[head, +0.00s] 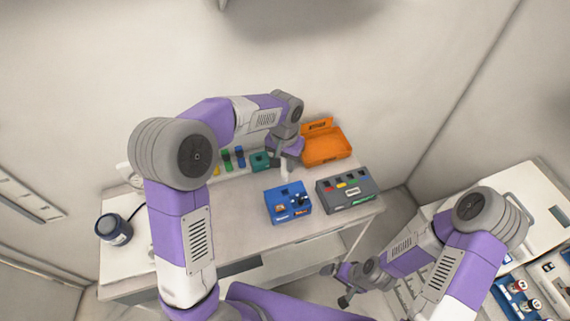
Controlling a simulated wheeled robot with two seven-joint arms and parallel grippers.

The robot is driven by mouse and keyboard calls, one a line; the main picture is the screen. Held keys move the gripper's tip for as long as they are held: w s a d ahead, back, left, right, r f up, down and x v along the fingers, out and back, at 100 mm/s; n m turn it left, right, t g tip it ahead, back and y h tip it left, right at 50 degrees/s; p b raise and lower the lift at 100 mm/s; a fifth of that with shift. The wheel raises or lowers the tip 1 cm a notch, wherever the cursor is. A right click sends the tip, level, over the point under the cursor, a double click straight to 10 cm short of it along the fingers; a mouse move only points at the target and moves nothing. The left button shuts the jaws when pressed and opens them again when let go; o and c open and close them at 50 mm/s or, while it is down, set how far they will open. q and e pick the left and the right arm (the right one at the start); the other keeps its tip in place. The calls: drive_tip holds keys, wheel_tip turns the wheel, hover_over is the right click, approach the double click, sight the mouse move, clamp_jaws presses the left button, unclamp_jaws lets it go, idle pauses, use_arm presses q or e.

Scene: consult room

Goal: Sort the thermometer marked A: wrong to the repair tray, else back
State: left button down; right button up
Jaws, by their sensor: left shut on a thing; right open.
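My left gripper (286,160) is over the back of the table, shut on a small pale upright thing (284,174). I cannot tell from this view whether it is the thermometer, and no A mark is readable. An open orange tray (327,158) lies just right of the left gripper, at the back right of the table. A teal block (260,161) stands just left of the gripper. My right gripper (336,285) is open and empty, low down, off the front right of the table.
A blue box (289,216) with small items and a grey box (347,199) with coloured parts stand at the table's front. Small coloured pieces (232,158) stand at the back. A dark round device (114,229) is at the left. Another counter (528,202) is at the right.

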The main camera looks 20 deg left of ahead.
use_arm(q)
drive_tip(key=shift+r+p, duration=1.35)
drive_tip(key=shift+r, duration=0.55)
